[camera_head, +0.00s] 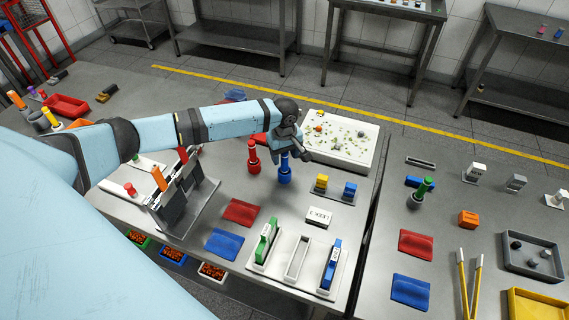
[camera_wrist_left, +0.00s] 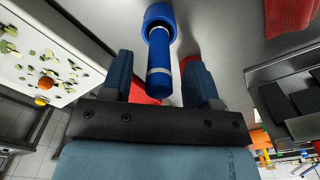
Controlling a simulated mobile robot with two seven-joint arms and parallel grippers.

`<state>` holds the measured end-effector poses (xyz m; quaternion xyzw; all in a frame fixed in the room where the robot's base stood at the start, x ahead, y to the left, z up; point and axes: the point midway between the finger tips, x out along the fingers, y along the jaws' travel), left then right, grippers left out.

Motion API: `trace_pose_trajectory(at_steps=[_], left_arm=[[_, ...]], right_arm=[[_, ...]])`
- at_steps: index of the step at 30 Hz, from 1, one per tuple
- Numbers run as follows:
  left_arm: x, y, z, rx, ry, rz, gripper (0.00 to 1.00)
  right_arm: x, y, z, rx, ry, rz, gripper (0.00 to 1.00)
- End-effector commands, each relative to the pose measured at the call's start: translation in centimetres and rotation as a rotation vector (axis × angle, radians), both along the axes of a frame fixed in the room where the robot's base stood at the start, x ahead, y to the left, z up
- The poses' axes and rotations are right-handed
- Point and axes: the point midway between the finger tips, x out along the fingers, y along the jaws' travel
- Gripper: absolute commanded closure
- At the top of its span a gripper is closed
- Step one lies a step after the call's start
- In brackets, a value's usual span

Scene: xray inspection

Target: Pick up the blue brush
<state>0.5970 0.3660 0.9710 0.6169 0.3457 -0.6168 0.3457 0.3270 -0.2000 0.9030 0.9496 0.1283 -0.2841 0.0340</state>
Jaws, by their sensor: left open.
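The blue brush (camera_head: 285,174) stands upright on the left table, its wide base down, directly below my left gripper. In the left wrist view the blue brush (camera_wrist_left: 159,50) shows its round base and its handle, which lies between the two fingers. My left gripper (camera_head: 291,150) is open, pointing down over the handle top. In the left wrist view the left gripper (camera_wrist_left: 158,70) has a finger on either side of the handle, with gaps visible. The gripper hides the handle's upper end in the head view. My right gripper is not in view.
A red brush-like piece (camera_head: 254,158) stands close to the left of the blue one. A white tray (camera_head: 345,156) with small bits lies behind. A small stand (camera_head: 336,196) with yellow and blue blocks is to the right. Table space in front is clear.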

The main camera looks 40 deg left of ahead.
Motion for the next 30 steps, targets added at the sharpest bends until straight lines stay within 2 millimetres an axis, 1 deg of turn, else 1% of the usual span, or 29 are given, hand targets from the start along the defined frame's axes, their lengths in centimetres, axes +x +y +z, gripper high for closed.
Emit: trace_pose_trajectory(at_steps=[3, 5, 12, 13, 14, 15, 17, 18, 19, 20, 30], left_arm=[[0.0, 0.0, -1.4, 0.000, 0.001, 0.000, 0.45], [0.0, 0.0, -1.8, 0.001, 0.001, -0.001, 0.45], [0.0, 0.0, -2.0, 0.001, -0.001, -0.001, 0.45], [0.0, 0.0, -2.0, 0.001, -0.001, -0.001, 0.50], [0.0, 0.0, -2.0, 0.001, -0.001, -0.001, 0.57], [0.0, 0.0, -2.0, 0.001, -0.001, -0.001, 0.66], [0.0, 0.0, -2.0, 0.001, -0.001, -0.001, 0.80], [0.0, 0.0, -2.0, 0.001, -0.001, -0.001, 0.89], [0.0, 0.0, -2.0, 0.001, -0.001, -0.001, 0.96], [0.0, 0.0, -2.0, 0.001, -0.001, -0.001, 1.00], [0.0, 0.0, -1.7, 0.000, -0.001, 0.000, 1.00]], right_arm=[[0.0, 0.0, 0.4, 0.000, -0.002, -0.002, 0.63], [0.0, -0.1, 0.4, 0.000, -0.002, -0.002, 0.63], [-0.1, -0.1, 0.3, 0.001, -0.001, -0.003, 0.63], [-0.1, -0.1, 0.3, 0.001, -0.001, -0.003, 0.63], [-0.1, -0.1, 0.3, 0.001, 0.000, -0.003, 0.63], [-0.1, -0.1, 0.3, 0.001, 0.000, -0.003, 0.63], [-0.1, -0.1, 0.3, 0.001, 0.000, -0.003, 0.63], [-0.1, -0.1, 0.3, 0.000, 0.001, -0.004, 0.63], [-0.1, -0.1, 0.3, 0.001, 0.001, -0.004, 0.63], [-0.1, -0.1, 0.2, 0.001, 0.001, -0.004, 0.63], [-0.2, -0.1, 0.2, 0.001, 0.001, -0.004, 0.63]])
